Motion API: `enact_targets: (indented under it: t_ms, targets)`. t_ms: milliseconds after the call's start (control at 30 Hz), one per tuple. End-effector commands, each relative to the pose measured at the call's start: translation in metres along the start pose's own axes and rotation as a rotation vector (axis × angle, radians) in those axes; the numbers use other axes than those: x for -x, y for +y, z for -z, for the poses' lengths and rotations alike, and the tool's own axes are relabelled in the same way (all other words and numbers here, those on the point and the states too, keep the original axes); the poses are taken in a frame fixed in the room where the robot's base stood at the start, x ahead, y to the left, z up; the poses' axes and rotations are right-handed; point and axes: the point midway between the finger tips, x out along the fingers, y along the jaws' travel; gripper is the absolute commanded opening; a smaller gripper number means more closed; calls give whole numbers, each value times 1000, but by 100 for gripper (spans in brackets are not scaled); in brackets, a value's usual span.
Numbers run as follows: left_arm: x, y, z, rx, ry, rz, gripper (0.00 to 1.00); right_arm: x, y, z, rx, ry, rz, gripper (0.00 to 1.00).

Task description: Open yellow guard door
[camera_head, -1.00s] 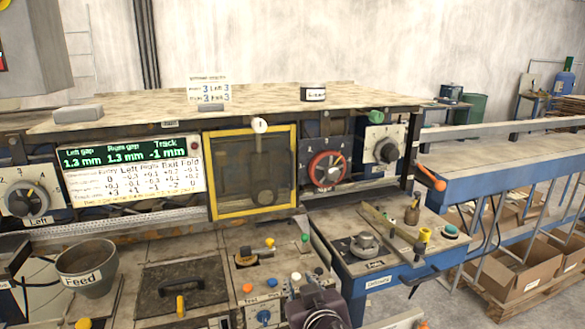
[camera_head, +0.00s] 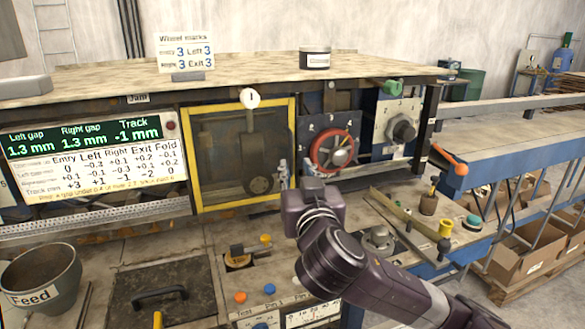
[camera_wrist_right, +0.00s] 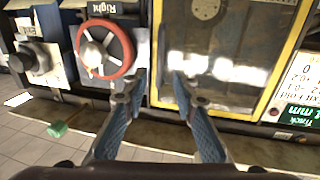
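The yellow guard door (camera_head: 222,150) is a yellow frame around a dark see-through panel, and it looks closed in the machine front. It also shows in the right wrist view (camera_wrist_right: 220,58), where the picture is turned upside down. My right gripper (camera_head: 285,174) is at the door's lower right edge in the head view. In the wrist view, its fingers (camera_wrist_right: 158,82) are apart, with the door's yellow side bar between them. I cannot tell whether they touch it. My left gripper is in neither view.
The red wheel (camera_head: 332,151) is close to the right of the door. A white round knob (camera_head: 250,98) is at the door's top edge. The screen panel (camera_head: 85,150) is left of it. Below are a black hatch (camera_head: 160,290) and the Feed bucket (camera_head: 40,282).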

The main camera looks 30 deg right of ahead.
Motion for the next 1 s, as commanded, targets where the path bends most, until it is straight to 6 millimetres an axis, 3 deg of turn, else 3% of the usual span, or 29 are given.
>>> enact_targets:
  t_ms: [67,133,400,767,1000]
  targets:
    - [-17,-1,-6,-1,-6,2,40,-6,1,-5,-3,4,-2,26]
    - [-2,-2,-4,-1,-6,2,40,-20,2,4,5,-2,-5,26]
    - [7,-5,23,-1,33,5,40,-53,1,2,2,-2,-2,26]
    - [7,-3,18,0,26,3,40,-57,1,0,0,-2,-1,26]
    - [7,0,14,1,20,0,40,-57,1,0,0,-2,-1,0]
